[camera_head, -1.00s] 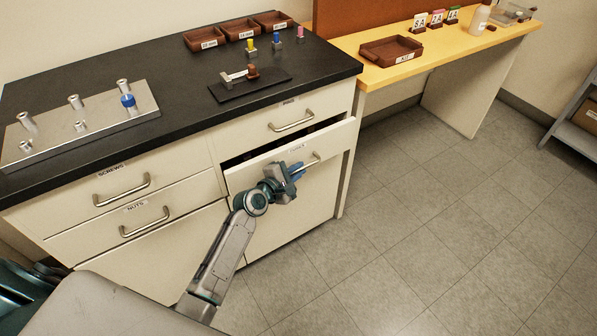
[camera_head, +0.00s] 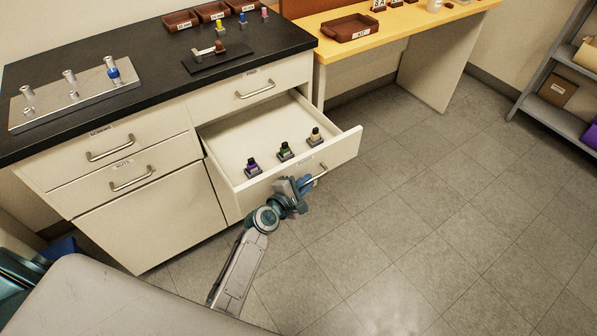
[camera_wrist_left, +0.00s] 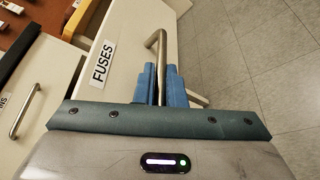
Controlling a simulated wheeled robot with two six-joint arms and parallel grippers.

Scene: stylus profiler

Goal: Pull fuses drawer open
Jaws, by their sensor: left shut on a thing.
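The fuses drawer (camera_head: 235,145) is pulled well out of the cabinet in the head view. Three fuses stand in it near the front: a purple one (camera_head: 252,167), a green one (camera_head: 285,151) and a tan one (camera_head: 315,136). My left gripper (camera_head: 308,184) is at the drawer front, shut on the bar handle (camera_head: 320,175). In the left wrist view, the blue fingers (camera_wrist_left: 161,84) close around the handle (camera_wrist_left: 158,45), beside the FUSES label (camera_wrist_left: 103,61). The fingers hide part of the handle. My right gripper is not in view.
Above is a closed drawer with its handle (camera_head: 255,90). The screws drawer (camera_head: 110,148) and nuts drawer (camera_head: 130,178) are closed at left. The black countertop (camera_head: 150,55) holds a metal peg plate (camera_head: 75,95). Floor (camera_head: 400,210) in front of the drawer is clear.

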